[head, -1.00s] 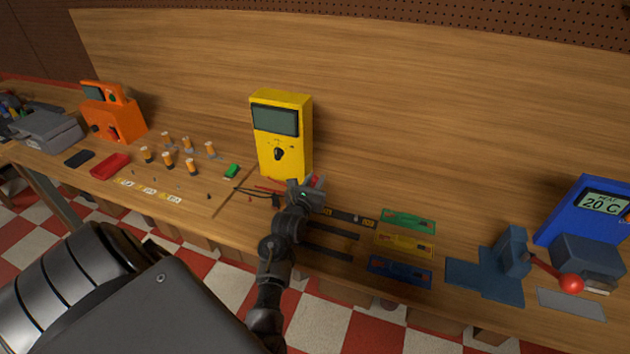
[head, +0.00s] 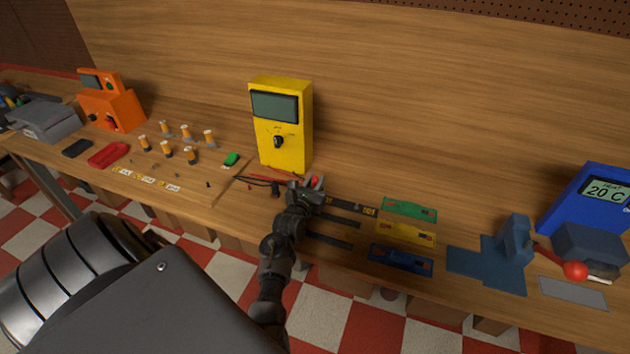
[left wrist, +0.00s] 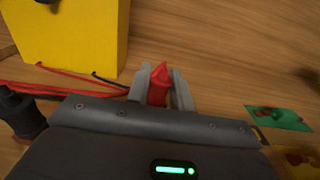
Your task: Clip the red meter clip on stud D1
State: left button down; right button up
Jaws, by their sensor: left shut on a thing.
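My left gripper (head: 312,186) is shut on the red meter clip (left wrist: 158,86). In the left wrist view the clip stands between the two grey fingers (left wrist: 160,88), its pointed tip showing past them. In the head view only a little red of the clip (head: 316,181) shows. The yellow meter (head: 281,130) stands just behind the gripper, with red and black leads at its foot. Several orange-topped posts (head: 167,150) stand on the board at left, well away from the gripper. The label strips (head: 145,180) are too small to read, so I cannot tell which stud is D1. My right gripper is not in view.
A black clip (left wrist: 17,112) lies left of the gripper. Green (head: 409,209), yellow (head: 404,235) and blue (head: 401,259) pieces lie to the right. The blue press (head: 515,240) stands at right.

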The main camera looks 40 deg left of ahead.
pick_arm(q)
jog(key=shift+p, duration=0.55)
dwell(0.7)
jog(key=shift+f+b, duration=0.65)
jog(key=shift+f, duration=0.3)
jog(key=c, duration=1.2)
grip_release()
jog(key=shift+s+f, duration=0.1)
jog(key=shift+o, duration=0.3)
jog(key=shift+d, duration=0.1)
jog(key=shift+f, duration=0.1)
